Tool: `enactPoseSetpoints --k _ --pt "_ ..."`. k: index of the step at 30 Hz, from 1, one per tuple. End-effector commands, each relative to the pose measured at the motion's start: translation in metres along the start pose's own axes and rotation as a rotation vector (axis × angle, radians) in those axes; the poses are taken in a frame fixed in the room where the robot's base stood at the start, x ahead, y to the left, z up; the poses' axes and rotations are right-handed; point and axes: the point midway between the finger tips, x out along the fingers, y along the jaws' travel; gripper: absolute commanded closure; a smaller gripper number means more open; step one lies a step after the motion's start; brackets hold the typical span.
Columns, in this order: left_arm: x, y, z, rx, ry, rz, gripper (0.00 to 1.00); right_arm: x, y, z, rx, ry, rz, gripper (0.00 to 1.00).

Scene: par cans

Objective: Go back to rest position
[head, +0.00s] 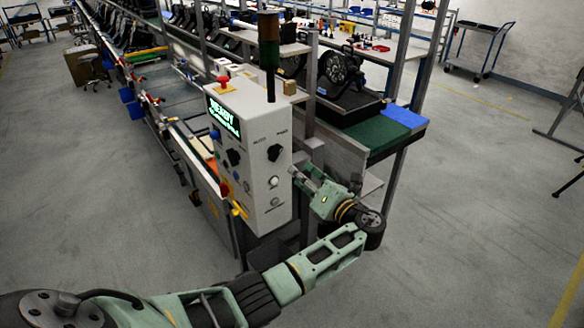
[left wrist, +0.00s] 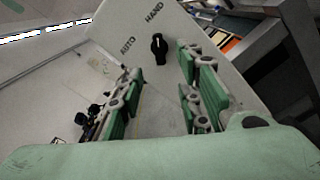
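My left arm reaches in from the bottom left in the head view. Its gripper (head: 301,176) is beside the right edge of a grey control box (head: 262,140). In the left wrist view its two green fingers (left wrist: 160,95) are spread apart with nothing between them. Beyond them is the box face, with a black selector knob (left wrist: 158,47) marked AUTO and HAND. I cannot tell whether the fingers touch the box. My right gripper is not in view.
A tower light (head: 269,45) and a red button (head: 224,84) top the box. A conveyor line (head: 175,85) runs away behind it. A bench with a green mat (head: 385,134) and par cans (head: 338,70) stands right.

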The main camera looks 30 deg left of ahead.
Motion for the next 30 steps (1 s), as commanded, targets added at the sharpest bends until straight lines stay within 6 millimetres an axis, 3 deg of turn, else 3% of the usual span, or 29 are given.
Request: enactPoseSetpoints --k 5,20,23,25,29,30 --pt "-0.008 0.001 -0.001 0.000 0.001 0.002 0.67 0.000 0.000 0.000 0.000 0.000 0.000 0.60" --pt "-0.008 -0.002 -0.004 -0.001 0.003 -0.004 0.67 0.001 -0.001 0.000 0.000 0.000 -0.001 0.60" --pt "-0.007 -0.018 -0.026 -0.018 0.019 -0.042 0.67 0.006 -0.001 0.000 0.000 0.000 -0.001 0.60" --pt "-0.007 -0.040 -0.055 -0.050 0.048 -0.094 0.67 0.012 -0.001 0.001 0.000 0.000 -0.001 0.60" --pt "-0.013 -0.090 -0.135 -0.153 0.149 -0.224 0.67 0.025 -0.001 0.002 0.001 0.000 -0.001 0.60" --pt "-0.016 -0.105 -0.163 -0.192 0.191 -0.263 0.67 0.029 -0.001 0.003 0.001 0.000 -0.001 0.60"
